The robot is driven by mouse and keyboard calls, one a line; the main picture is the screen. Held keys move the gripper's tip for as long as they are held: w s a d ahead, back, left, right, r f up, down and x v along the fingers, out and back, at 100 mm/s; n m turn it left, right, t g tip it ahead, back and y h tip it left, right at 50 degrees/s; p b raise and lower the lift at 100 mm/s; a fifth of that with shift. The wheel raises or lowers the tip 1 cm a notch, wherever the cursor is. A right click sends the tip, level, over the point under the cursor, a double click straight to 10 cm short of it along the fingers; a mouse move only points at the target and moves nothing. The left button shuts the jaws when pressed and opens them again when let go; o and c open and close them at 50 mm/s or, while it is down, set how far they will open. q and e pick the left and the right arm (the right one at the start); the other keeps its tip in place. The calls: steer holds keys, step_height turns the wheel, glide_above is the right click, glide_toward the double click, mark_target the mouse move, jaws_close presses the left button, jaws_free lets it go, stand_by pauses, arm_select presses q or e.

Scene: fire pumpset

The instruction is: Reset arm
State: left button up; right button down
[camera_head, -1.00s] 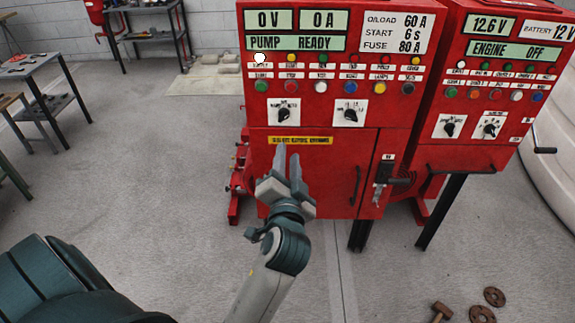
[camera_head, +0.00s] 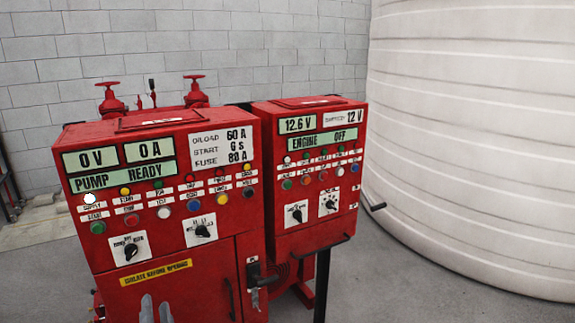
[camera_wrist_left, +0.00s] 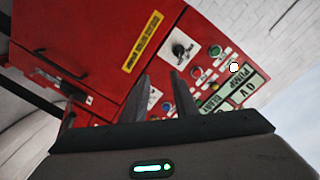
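My left gripper (camera_head: 156,309) shows at the bottom edge of the head view, only its two grey fingertips in sight, in front of the left red panel's lower door. In the left wrist view its fingers (camera_wrist_left: 160,88) stand apart with nothing between them, so it is open and empty. The rest of the left arm is out of the head view. My right gripper is in neither view. The left red control panel (camera_head: 215,265) reads "PUMP READY"; it also shows tilted in the left wrist view (camera_wrist_left: 100,65).
A large white tank (camera_head: 470,130) fills the right side. Red valve handwheels (camera_head: 195,80) rise behind the left panel. Grey floor (camera_head: 400,285) is clear at lower right.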

arm_select(q)
steer(key=d+f+m+g+h, duration=0.2)
steer(key=d+f+h, duration=0.15)
steer(key=f, duration=1.35)
steer(key=d+f+m+g+h, duration=0.15)
steer(key=d+f, duration=0.25)
steer(key=f, duration=1.3)
steer(key=s+d+f+g+h, duration=0.1)
steer(key=s+f+g, duration=0.1)
steer(key=s+f, duration=0.35)
steer(key=s+f+g+h, duration=0.1)
steer(key=s+f, duration=0.1)
steer(key=f, duration=0.6)
steer(key=s+f+n+g+h, duration=0.15)
steer(key=s+f+g, duration=0.25)
steer(key=s+f, duration=1.5)
steer(key=s+a+f+n+g, duration=0.1)
steer(key=s+a+f+g, duration=0.1)
steer(key=s, duration=0.9)
steer(key=s+a+f+n+g, duration=0.1)
steer(key=s+f, duration=0.3)
steer(key=s, duration=0.7)
steer(key=shift+s+a+n+g, duration=0.35)
steer(key=shift+s+a+n, duration=0.05)
steer(key=shift+a+n, duration=0.2)
steer(key=shift+w, duration=0.1)
steer(key=shift+c, duration=0.7)
